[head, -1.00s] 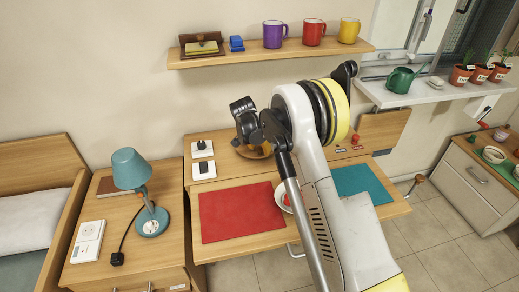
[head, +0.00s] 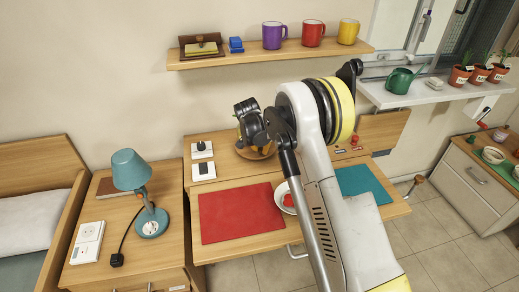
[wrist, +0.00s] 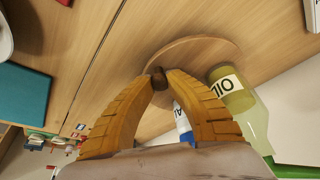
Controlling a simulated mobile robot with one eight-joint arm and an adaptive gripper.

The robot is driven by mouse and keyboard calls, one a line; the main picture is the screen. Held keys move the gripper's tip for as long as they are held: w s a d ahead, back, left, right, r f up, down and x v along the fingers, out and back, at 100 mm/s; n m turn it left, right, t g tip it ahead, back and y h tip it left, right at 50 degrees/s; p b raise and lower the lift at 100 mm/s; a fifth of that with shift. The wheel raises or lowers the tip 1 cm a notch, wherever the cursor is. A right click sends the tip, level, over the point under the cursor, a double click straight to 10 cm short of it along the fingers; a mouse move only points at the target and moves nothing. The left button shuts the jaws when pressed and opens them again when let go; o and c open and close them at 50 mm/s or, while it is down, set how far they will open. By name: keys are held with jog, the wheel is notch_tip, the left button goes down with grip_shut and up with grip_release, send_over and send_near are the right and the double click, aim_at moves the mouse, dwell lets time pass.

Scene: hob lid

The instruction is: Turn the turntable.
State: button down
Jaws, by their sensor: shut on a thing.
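The turntable is a round wooden disc (wrist: 208,52) in the wrist view, lying on the wooden desk. In the head view only part of the turntable (head: 264,154) shows behind my arm. A small dark brown knob (wrist: 158,80) stands at its edge. My gripper (wrist: 160,78) has its yellow fingers closed on this knob. A yellowish bottle marked OIL (wrist: 231,93) and a white-and-blue container (wrist: 183,122), partly hidden by a finger, stand on the right side of the disc.
A red mat (head: 240,212), a white bowl (head: 288,203) and a teal mat (head: 362,184) lie on the desk's front. Two switches (head: 202,150) sit at its left back. A shelf with mugs (head: 275,56) hangs above. A lamp (head: 131,170) stands left.

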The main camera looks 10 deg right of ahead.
aim_at(273, 145)
jog(key=shift+w+d+n+t+y, duration=0.3)
jog(key=shift+d+n, duration=0.45)
jog(key=shift+n, duration=0.35)
jog(key=shift+w+d+n+t+y, duration=0.15)
jog(key=shift+d+n+y, duration=0.25)
jog(key=shift+d+n, duration=0.5)
jog(key=shift+w+d+n+y, duration=0.2)
jog(key=shift+d+n+y, duration=0.1)
jog(key=shift+n, duration=0.5)
jog(key=shift+w+d+n+y, duration=0.2)
jog(key=shift+d+n, duration=0.1)
jog(key=shift+n, duration=0.5)
jog(key=shift+w+d+n+y, duration=0.5)
jog(key=shift+w+d+n, duration=0.1)
jog(key=shift+n, duration=0.6)
jog(key=shift+w+d+n+y+p, duration=0.3)
jog(key=shift+w+n, duration=0.2)
jog(key=shift+n, duration=0.35)
jog(key=shift+w+d+n+y+p, duration=0.15)
jog(key=shift+w+n+y, duration=0.3)
jog(key=shift+n, duration=0.4)
jog(key=shift+w+d+n+g+y, duration=0.1)
jog(key=shift+w+n+g+y, duration=0.15)
jog(key=shift+w+n, duration=0.45)
jog(key=shift+w+d+n+g+y, duration=0.1)
jog(key=shift+w+n+g+y, duration=0.2)
jog(key=shift+n, duration=0.7)
jog(key=shift+w, duration=0.15)
